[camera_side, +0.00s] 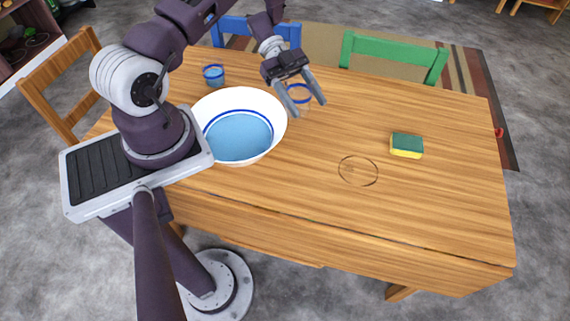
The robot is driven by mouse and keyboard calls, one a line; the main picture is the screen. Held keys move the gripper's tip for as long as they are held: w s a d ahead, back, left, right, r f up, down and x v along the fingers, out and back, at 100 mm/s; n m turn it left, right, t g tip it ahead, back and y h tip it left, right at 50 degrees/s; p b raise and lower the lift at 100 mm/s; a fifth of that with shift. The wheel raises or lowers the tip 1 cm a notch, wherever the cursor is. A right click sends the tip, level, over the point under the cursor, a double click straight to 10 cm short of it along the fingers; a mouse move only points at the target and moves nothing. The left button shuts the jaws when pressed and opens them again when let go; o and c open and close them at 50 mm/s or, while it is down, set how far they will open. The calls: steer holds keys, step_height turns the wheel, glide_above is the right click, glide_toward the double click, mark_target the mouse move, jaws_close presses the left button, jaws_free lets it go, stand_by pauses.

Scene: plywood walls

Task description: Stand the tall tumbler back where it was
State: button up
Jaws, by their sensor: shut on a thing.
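A clear tumbler with a blue rim (300,91) is between the fingers of my gripper (307,106), just right of the white bowl. My gripper is shut on it. The fingers hide part of the glass, and I cannot tell whether its base touches the table. A thin dark ring mark (358,185) lies on the bare tabletop, right of and nearer than my gripper. A second, shorter-looking glass with a blue rim (213,76) stands behind the bowl at the left.
A white bowl (273,104) with blue liquid stands left of my gripper. A green and yellow sponge (406,146) lies to the right of the ring mark. The wooden table (440,210) is otherwise clear. Green (394,50) and blue chairs stand behind it.

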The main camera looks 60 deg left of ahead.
steer(key=s+d+r+n+t+y, duration=0.1)
steer(key=s+d+n+t, duration=0.2)
steer(key=d, duration=0.4)
steer(key=s+d+r+n+t+y, duration=0.1)
steer(key=s+d+n+t, duration=0.25)
steer(key=d, duration=0.25)
steer(key=shift+t+y, duration=0.25)
steer(key=shift+y, duration=0.05)
steer(key=f, duration=1)
steer(key=shift+d, duration=0.3)
steer(key=shift+f, duration=0.2)
steer(key=o, duration=1.7)
steer(key=shift+f, duration=0.1)
steer(key=shift+o, duration=0.2)
